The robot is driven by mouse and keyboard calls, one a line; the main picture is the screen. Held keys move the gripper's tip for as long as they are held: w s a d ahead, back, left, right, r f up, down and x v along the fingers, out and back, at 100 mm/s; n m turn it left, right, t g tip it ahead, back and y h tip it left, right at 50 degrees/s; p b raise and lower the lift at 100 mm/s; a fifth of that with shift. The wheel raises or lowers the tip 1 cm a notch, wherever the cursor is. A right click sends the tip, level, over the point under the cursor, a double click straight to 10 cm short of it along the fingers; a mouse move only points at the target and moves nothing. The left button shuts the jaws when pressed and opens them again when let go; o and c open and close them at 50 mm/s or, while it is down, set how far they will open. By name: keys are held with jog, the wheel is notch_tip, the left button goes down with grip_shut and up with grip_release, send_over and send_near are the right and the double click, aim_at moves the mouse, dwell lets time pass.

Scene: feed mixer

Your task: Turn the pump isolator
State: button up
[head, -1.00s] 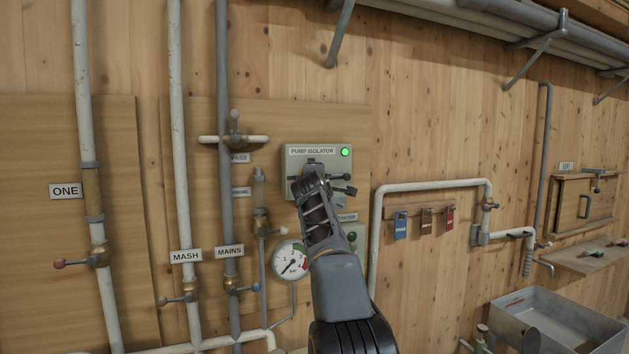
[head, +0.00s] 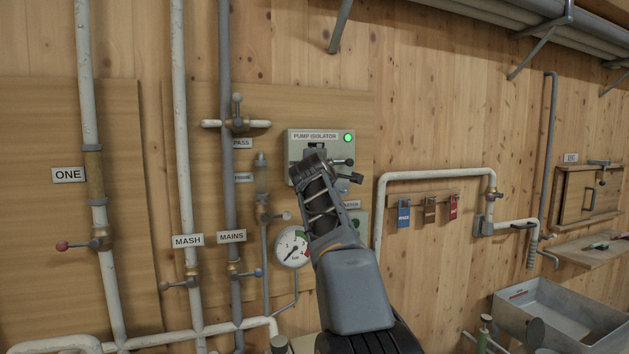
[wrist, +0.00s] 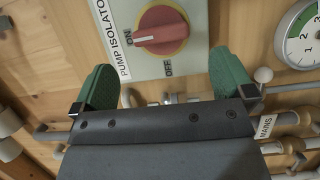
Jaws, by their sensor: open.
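The pump isolator box (head: 300,145) is a pale grey-green panel on the wall with a lit green lamp. Its red rotary knob (wrist: 163,30) shows in the wrist view, its grip bar pointing to the ON mark; the OFF mark is below it. In the head view my arm hides the knob. My gripper (wrist: 163,62) is open and empty, its green fingers wide apart. The knob lies ahead, between the finger lines and towards the top of the picture. In the head view my gripper (head: 342,169) is in front of the box's lower part.
A pressure gauge (head: 292,246) is mounted below the box. The mains pipe (head: 226,100) with its valves runs upright to the left. A white pipe (head: 430,176) and several hanging tags, including a blue one (head: 403,214), are to the right.

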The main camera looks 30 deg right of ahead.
jog(key=b+v, duration=0.2)
jog(key=v, duration=0.5)
jog(key=shift+s+a, duration=0.15)
dwell(0.3)
